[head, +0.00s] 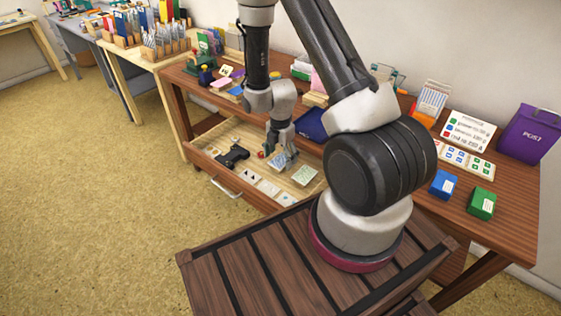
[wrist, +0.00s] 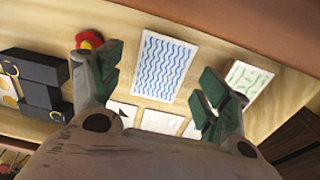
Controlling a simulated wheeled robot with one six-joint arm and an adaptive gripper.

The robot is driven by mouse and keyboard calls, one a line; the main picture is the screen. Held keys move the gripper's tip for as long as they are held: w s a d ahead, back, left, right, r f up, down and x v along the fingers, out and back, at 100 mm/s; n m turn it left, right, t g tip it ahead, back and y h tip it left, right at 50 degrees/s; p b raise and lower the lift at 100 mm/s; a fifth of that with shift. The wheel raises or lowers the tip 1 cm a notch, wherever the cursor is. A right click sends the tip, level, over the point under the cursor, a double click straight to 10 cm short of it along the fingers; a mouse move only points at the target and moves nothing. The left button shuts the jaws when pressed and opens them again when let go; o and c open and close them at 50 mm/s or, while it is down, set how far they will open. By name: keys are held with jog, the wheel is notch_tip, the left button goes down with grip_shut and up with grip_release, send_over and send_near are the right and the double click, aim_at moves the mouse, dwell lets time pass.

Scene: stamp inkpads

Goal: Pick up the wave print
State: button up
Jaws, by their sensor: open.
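The wave print (wrist: 166,66), a white card with blue wavy lines, lies flat on the pale wooden drawer floor in the wrist view. In the head view, the wave print (head: 277,162) shows partly under my gripper. My gripper (wrist: 160,88) is open and empty, its green-padded fingers on either side of the print's lower part. In the head view, my gripper (head: 282,152) points down into the open drawer (head: 212,155). The gap between fingertips and print is hard to judge.
A green-patterned print (wrist: 242,82) lies just right of the right finger. A red and yellow object (wrist: 90,40) sits by the left finger, with a dark object (wrist: 35,77) further left. Small white cards (head: 268,187) line the drawer's front. The desk (head: 400,170) stands behind.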

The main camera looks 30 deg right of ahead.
jog(key=shift+f, duration=0.25)
dwell(0.3)
jog(key=c, duration=0.8)
